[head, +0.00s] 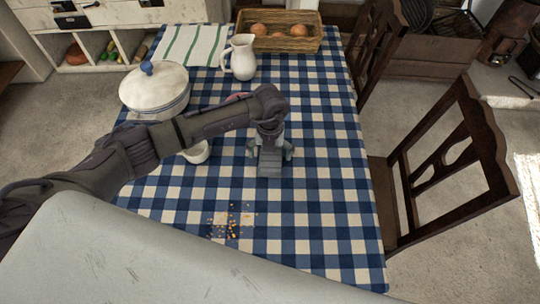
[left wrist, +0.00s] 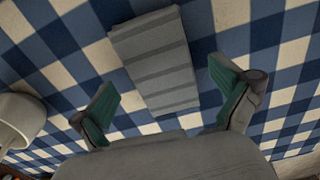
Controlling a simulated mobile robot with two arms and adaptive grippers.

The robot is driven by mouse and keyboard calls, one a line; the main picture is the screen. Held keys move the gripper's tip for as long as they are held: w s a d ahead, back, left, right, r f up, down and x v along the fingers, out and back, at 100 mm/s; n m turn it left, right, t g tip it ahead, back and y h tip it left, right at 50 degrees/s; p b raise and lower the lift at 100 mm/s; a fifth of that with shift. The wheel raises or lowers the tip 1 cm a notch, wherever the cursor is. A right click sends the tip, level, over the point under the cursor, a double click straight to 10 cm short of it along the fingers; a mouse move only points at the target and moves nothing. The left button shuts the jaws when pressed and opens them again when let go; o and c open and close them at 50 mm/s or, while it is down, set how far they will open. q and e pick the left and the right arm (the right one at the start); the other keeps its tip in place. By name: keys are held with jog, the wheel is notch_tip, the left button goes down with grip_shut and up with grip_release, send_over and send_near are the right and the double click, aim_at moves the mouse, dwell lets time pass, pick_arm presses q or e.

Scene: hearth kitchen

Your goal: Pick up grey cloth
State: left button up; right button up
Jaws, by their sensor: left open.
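The grey cloth (head: 270,168) lies folded into a flat strip with darker stripes on the blue and white checked tablecloth. It also shows in the left wrist view (left wrist: 160,65), lying lengthwise between the fingers. My left gripper (head: 271,152) points down over the far part of the cloth. Its two green-padded fingers (left wrist: 160,92) are spread wide, one on each side of the cloth, with nothing between the pads that I can see held. The gripper and wrist hide the cloth's far end in the head view. My right gripper is not in view.
A white bowl or cup (head: 197,152) stands left of the gripper. A lidded white pot (head: 155,90), a white pitcher (head: 241,57), a striped towel (head: 190,46) and a basket (head: 288,45) stand farther back. Crumbs (head: 232,222) lie nearer. Wooden chairs (head: 455,150) flank the table's right edge.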

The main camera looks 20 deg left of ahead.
aim_at(270, 155)
pick_arm(q)
jog(key=shift+f, duration=0.3)
jog(key=c, duration=1.2)
jog(key=shift+r, duration=0.55)
notch_tip(270, 155, up, 2)
jog(key=shift+w+r+b, duration=0.1)
jog(key=shift+r+b, duration=0.15)
jog(key=shift+b, duration=0.25)
jog(key=s+d+r+b, duration=0.2)
jog(key=s+d+r, duration=0.5)
jog(key=s, duration=0.2)
jog(key=shift+d+r, duration=0.25)
jog(key=shift+d, duration=0.15)
